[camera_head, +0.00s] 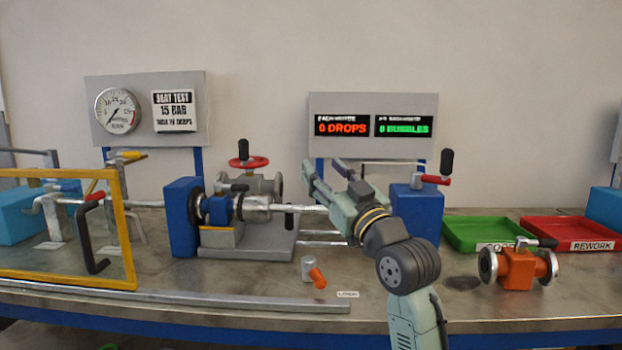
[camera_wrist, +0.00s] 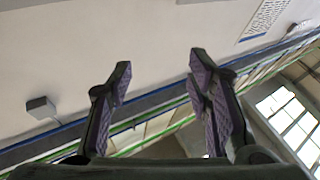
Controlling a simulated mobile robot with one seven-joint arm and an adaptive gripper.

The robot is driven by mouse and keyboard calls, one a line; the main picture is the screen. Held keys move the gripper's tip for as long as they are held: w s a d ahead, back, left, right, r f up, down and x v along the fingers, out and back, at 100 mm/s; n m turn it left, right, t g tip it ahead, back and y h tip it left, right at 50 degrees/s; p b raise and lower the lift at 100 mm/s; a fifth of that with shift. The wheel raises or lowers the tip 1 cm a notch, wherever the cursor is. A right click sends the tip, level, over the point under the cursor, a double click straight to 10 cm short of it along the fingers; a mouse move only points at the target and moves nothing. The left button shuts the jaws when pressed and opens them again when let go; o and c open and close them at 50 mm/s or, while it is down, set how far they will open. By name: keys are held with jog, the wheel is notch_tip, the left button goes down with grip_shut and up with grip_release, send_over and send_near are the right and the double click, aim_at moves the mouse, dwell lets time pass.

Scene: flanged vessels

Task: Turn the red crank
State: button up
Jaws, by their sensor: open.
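The red crank (camera_head: 434,180) is a short red arm with an upright black knob, on top of the blue block (camera_head: 416,213) right of centre in the head view. A red handwheel (camera_head: 248,162), also with a black knob, stands further left on a grey valve body. My gripper (camera_head: 322,170) is open and empty, to the left of the crank and apart from it, its fingers pointing up and left. In the wrist view my gripper (camera_wrist: 158,75) shows both fingers spread with nothing between them. The crank is not in the wrist view.
An orange flanged valve (camera_head: 518,270) stands at the right, before a green tray (camera_head: 483,233) and a red tray (camera_head: 570,234). A yellow-framed guard (camera_head: 130,230) stands at the left. A blue clamp block (camera_head: 181,217) and metal rods fill the centre.

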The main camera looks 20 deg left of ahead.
aim_at(449, 181)
jog(key=shift+s+a+y, duration=0.4)
jog(key=shift+s+a, duration=0.55)
jog(key=shift+s, duration=0.05)
